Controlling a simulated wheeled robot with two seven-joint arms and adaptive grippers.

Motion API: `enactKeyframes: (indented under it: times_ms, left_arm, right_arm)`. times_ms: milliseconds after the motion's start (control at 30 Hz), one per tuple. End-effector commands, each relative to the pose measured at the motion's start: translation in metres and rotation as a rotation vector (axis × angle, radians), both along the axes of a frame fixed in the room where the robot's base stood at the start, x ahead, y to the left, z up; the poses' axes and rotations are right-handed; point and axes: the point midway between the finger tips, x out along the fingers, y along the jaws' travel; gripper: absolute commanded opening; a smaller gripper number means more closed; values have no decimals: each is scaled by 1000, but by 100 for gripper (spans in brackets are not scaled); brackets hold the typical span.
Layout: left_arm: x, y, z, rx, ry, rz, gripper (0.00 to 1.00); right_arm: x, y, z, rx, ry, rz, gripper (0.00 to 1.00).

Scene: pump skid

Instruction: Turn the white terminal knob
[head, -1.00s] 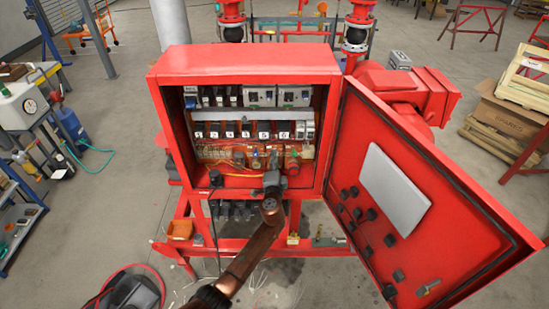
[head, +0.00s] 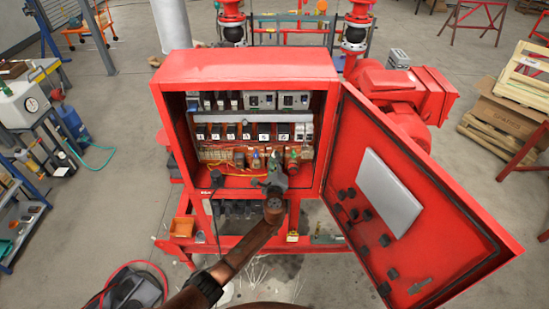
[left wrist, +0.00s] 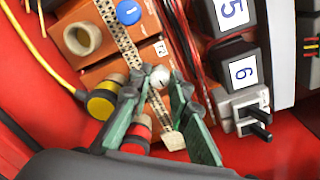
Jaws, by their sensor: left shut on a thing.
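The white terminal knob (left wrist: 160,76) shows in the left wrist view as a small round white piece on an orange terminal block beside a perforated strip. My left gripper (left wrist: 156,82) has its green fingers closed in on both sides of the knob, and they hide part of it. In the head view my left gripper (head: 276,175) reaches into the lower right of the open red cabinet (head: 245,68). The knob is too small and covered to make out there. My right gripper is in neither view.
A blue button (left wrist: 128,12), a yellow button (left wrist: 99,102) and a red button (left wrist: 136,136) sit close to the fingers. Modules marked 5 and 6 (left wrist: 241,73) stand to the right. The cabinet door (head: 430,205) stands open on the right.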

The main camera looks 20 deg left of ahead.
Motion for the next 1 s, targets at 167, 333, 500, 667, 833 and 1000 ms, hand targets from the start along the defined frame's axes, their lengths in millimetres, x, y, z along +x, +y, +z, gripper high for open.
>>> enactKeyframes:
  times_ms: [167, 333, 500, 667, 833, 1000]
  left_arm:
    - [0, 0, -1, 73, 23, 0, 0]
    - [0, 0, -1, 110, 33, -1, 0]
    - [0, 0, -1, 125, 37, 0, 0]
    - [0, 0, -2, 125, 37, 0, 0]
    - [0, 0, -2, 124, 38, 0, 0]
    - [0, 0, -1, 124, 37, 0, 29]
  right_arm:
    - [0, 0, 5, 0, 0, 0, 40]
    - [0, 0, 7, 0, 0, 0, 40]
    - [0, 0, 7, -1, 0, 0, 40]
    - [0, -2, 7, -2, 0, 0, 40]
    - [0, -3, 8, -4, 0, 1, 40]
    - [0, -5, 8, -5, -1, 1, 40]
